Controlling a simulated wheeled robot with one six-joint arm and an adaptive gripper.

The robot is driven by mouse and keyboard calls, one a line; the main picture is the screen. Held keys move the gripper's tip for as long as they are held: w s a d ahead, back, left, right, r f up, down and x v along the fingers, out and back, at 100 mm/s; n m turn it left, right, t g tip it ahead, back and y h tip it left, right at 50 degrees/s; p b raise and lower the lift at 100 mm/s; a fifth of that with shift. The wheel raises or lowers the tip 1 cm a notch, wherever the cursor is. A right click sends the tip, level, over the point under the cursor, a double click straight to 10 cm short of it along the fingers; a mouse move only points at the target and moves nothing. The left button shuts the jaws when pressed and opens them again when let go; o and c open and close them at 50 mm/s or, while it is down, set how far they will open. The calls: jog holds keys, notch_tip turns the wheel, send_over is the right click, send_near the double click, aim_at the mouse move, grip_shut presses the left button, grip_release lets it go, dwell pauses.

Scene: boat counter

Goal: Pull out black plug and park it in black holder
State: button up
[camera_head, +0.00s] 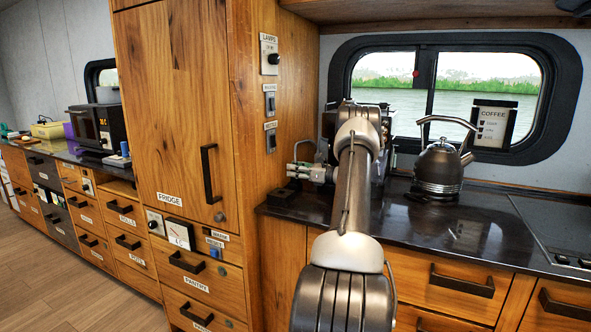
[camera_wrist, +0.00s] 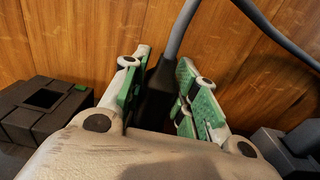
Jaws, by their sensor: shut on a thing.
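My gripper (camera_wrist: 163,68) has its green-padded fingers closed on the black plug (camera_wrist: 156,92). A grey cable rises from the plug toward the top of the wrist view. The plug's lower end is hidden behind the gripper's body, so I cannot tell whether it sits in anything. A black block with a rectangular opening and a small green mark, likely the black holder (camera_wrist: 38,103), stands left of my gripper, apart from it. In the head view my gripper (camera_head: 296,172) is at the left end of the counter, near a low black block (camera_head: 281,197).
A wooden wall (camera_wrist: 70,40) stands close behind the gripper. A dark grey block (camera_wrist: 285,150) is at the lower right of the wrist view. A kettle (camera_head: 438,172) stands on the dark counter (camera_head: 450,230) to the right, whose front is clear.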

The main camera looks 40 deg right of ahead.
jog(key=shift+f, duration=0.25)
jog(key=o, duration=1.1)
jog(key=shift+r, duration=0.1)
notch_tip(320, 180, up, 10)
jog(key=shift+f, duration=0.1)
